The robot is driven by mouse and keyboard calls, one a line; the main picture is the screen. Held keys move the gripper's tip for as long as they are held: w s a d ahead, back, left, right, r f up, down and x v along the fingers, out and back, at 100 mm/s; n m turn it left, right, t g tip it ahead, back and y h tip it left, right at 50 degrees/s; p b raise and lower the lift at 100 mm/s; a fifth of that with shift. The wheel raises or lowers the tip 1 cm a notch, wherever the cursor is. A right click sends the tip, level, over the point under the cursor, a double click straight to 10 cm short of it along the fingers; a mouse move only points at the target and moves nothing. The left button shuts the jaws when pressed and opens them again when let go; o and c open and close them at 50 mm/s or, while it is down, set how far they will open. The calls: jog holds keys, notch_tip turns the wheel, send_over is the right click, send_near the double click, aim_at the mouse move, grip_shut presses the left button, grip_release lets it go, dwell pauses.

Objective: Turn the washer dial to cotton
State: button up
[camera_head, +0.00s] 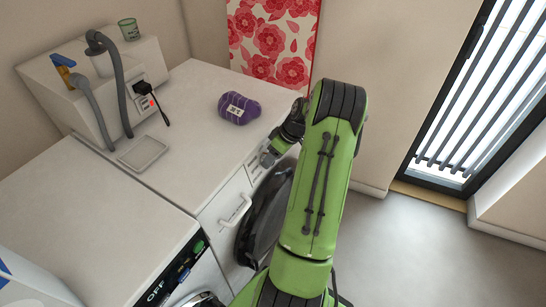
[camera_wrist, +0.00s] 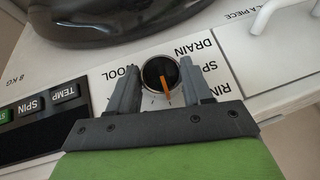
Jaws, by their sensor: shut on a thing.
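The washer dial (camera_wrist: 160,74) is a dark round knob with an orange pointer in the wrist view. Its pointer aims toward the bottom of the picture, at the palm side of my gripper (camera_wrist: 158,80). The two grey fingers are shut on the dial, one on each side. Upside-down labels around it read DRAIN and partly "OOL", "SP" and "RIN"; no cotton label is readable, and the palm hides part of the ring. In the head view my gripper (camera_head: 272,154) is at the front panel of the white washer (camera_head: 185,95), partly behind my green arm; the dial is not clear there.
A dark round door (camera_head: 265,215) and a white handle (camera_head: 235,210) are on the washer's front. TEMP and SPIN buttons (camera_wrist: 48,98) lie left of the dial in the wrist view. A purple bundle (camera_head: 239,108) rests on top. A second machine shows OFF (camera_head: 155,291).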

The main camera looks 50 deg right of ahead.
jog(key=shift+p, duration=0.3)
jog(key=y+p, duration=0.1)
jog(key=p, duration=0.1)
jog(key=shift+d+r+m+y+p, duration=0.1)
jog(key=shift+r+m+y+p, duration=0.05)
jog(key=shift+m+y+p, duration=0.2)
jog(key=shift+d+m+y+p, duration=0.15)
jog(key=shift+m+y+p, duration=0.4)
jog(key=shift+y+p, duration=0.5)
jog(key=shift+d+f+m+t+y, duration=0.1)
jog(key=shift+f+m+t+y, duration=0.45)
jog(key=shift+y, duration=0.25)
jog(key=shift+m+y+b, duration=0.55)
jog(key=shift+y+b, duration=0.25)
jog(key=shift+b, duration=0.2)
jog(key=shift+r, duration=0.1)
jog(key=o, duration=1)
jog(key=shift+o, duration=0.2)
